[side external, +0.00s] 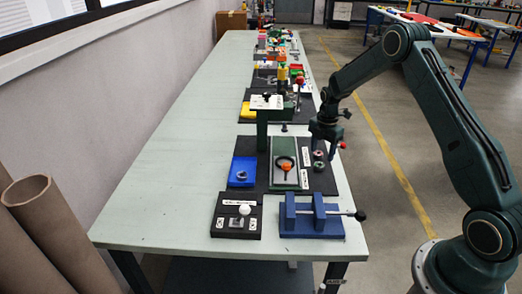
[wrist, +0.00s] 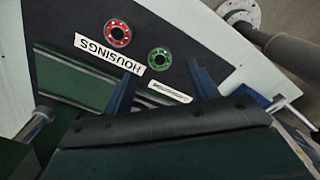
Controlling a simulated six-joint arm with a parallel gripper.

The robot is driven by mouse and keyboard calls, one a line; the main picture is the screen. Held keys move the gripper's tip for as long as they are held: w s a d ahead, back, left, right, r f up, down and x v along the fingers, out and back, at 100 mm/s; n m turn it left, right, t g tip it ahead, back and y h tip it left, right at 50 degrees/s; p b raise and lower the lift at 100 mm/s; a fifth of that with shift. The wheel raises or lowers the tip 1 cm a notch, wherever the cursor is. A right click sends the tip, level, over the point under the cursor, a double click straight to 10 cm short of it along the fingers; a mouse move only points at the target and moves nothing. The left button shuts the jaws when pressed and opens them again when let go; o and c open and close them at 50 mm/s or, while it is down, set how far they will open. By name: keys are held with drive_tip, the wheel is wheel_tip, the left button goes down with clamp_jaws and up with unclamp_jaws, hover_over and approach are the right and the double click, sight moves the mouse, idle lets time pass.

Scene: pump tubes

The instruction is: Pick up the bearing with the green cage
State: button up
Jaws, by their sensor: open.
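The bearing with the green cage (wrist: 159,59) lies flat on the black mat in the wrist view, as a small ring with green around a dark centre. A similar ring with red (wrist: 118,35) lies up and to its left. My gripper (wrist: 162,72) is open and empty; its two blue fingers stand apart, with the green bearing just beyond the gap between them.
A "HOUSINGS" label (wrist: 109,53) lies beside the rings. The left tabletop (side external: 165,165) is clear.

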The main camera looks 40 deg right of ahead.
sight(320, 164)
drive_tip(key=shift+a+f, duration=0.1)
drive_tip(key=shift+f, duration=2.45)
drive_tip(key=c, duration=1.1)
drive_tip(key=shift+r, duration=0.1)
wheel_tip(320, 164, up, 20)
